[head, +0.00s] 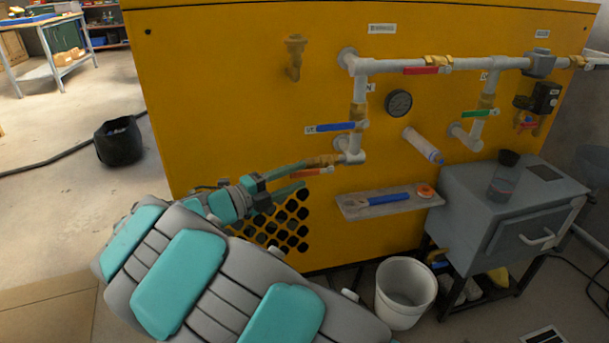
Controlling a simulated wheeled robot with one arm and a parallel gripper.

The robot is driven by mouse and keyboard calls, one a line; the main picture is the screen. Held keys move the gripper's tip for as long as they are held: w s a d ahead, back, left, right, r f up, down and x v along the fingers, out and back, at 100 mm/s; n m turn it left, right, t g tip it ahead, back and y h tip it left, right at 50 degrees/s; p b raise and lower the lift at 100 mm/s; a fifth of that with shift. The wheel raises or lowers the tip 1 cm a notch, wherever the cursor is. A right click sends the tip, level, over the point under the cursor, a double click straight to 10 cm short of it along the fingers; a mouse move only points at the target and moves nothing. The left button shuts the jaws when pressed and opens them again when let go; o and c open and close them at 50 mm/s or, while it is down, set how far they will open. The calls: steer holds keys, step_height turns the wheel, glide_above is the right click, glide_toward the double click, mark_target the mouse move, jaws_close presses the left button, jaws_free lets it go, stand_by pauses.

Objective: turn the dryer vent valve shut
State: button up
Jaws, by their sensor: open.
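Several lever valves sit on pale pipes on the yellow panel; their labels are too small to read, so I cannot tell which is the dryer vent valve. My gripper (302,174) is open beside the lower left valve, with the left end of its orange-red lever (318,171) showing between the fingertips. I cannot tell whether they touch. This lever lies roughly level, below its brass body (322,161). A blue lever (336,127) lies level above it. A red lever (425,70) is on the top pipe. A green lever (478,114) is on the right branch.
A shelf (356,210) with a blue-handled tool and orange tape juts out right of my gripper. A white bucket (404,289) stands below. A grey cabinet (495,215) with a bottle is at right. A round gauge (398,103) and white cylinder (419,143) are on the panel.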

mark_target(313, 173)
steer(key=shift+x, duration=1.35)
steer(key=shift+c, duration=0.3)
jaws_close()
